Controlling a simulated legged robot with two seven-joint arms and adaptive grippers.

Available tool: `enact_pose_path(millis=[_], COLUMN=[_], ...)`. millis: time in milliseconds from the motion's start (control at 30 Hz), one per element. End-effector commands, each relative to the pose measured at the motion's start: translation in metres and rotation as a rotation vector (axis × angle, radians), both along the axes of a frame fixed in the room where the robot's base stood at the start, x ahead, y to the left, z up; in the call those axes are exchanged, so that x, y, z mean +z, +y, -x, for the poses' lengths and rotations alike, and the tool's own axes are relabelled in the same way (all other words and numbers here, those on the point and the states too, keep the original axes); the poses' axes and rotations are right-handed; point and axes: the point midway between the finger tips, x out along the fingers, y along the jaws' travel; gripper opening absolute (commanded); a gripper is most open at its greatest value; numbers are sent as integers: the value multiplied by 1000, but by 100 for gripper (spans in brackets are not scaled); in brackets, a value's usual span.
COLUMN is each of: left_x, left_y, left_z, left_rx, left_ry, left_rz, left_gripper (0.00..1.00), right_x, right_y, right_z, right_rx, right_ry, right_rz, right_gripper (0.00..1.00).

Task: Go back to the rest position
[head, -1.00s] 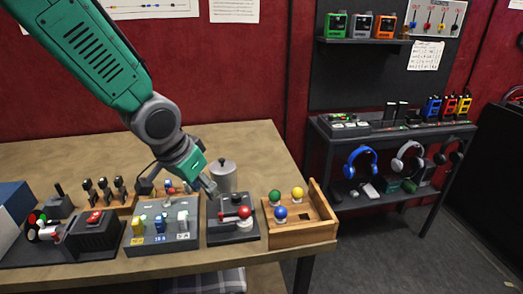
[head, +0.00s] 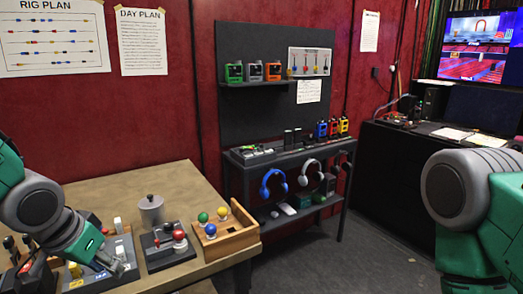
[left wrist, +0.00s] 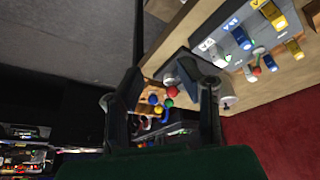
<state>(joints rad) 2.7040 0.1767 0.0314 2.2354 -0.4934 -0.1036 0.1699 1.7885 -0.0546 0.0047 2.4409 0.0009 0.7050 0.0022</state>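My left arm comes in from the left edge of the head view. Its gripper (head: 122,266) hangs low over the grey panel of toggle switches (head: 74,284), left of the black box with a red ball-topped lever (head: 178,236). In the left wrist view the two fingers (left wrist: 165,95) stand apart with nothing between them, so it is open. The switch panel also shows there (left wrist: 240,45). Whether the gripper touches the panel is unclear. My right arm shows only as a grey and green joint at the right edge of the head view; its gripper is out of frame.
A wooden tray (head: 244,217) with green, yellow and blue balls sits at the table's right end. A grey lidded pot (head: 151,212) stands behind the lever box. A black shelf (head: 262,157) with headphones stands beyond, with open floor (head: 330,265) in front.

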Motion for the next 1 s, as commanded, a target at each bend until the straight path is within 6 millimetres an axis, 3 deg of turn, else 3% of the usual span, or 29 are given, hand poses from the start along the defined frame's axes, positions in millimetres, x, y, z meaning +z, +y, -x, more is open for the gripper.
enact_pose_path(millis=[367, 567, 667, 800, 900, 1000], left_x=[-89, -159, -208, -283, -318, -338], left_y=[-13, -20, -23, -22, -18, -14], left_z=[29, 64, 94, 157, 198, 227], left_rx=[28, 64, 91, 138, 160, 174], left_ry=[87, 151, 198, 269, 302, 321], left_rz=[36, 52, 50, 22, -10, -38], left_gripper=[31, 31, 31, 31, 31, 31], right_x=[-15, -27, -36, -52, -60, -65], right_y=[0, 0, 0, 0, 0, 0], right_z=[-1, 0, 0, 0, 0, 0], right_rx=[0, 0, 0, 0, 0, 0], right_ry=[-2, -1, -1, -1, -1, -1], right_rz=[0, 0, 0, 0, 0, 0], right_gripper=[0, 0, 0, 0, 0, 0])
